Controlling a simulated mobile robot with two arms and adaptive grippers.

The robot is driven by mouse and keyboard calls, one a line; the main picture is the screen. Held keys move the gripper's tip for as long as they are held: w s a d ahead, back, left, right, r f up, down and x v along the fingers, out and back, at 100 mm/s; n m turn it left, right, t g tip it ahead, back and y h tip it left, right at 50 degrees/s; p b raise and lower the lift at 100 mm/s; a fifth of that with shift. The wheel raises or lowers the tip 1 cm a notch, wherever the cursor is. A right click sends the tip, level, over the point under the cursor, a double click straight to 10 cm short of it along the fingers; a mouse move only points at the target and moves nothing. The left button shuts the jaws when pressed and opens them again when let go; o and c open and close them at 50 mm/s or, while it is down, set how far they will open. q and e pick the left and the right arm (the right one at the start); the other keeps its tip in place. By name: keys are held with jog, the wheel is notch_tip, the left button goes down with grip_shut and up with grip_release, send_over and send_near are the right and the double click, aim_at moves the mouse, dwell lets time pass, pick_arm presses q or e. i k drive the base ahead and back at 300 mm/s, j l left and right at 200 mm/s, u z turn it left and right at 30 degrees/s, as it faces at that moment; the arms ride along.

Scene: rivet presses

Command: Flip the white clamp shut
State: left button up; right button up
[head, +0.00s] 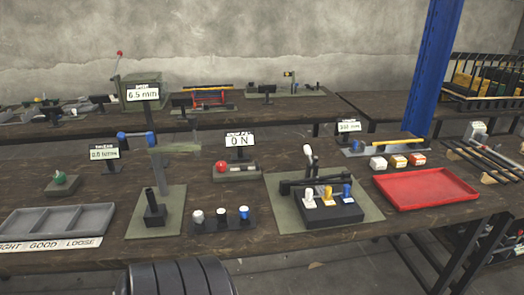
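A clamp-like lever with a white handle (308,151) stands upright at the back of a grey-green plate (362,214) on the near bench, right of centre. Its dark lower arm goes down behind dark horizontal bars. In front of it, a black block (335,213) carries small white (310,202), yellow and blue pieces. The white handle stands clear of these pieces; the joint at its foot is too small to make out. Neither of my grippers is in view.
A red tray (425,203) lies to the right and a grey divided tray (57,222) at the left. A dark post (154,210) on a plate and a rack of three capped pieces (222,222) stand left of the clamp. A blue column (432,65) rises behind.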

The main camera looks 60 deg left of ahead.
aim_at(307, 150)
jog(key=u, duration=1.7)
jog(key=i+l+u, duration=0.2)
jog(key=i+l, duration=0.15)
jog(key=i, duration=0.2)
jog(key=i+l+u, duration=0.15)
jog(key=i+l, duration=0.3)
jog(key=i, duration=0.1)
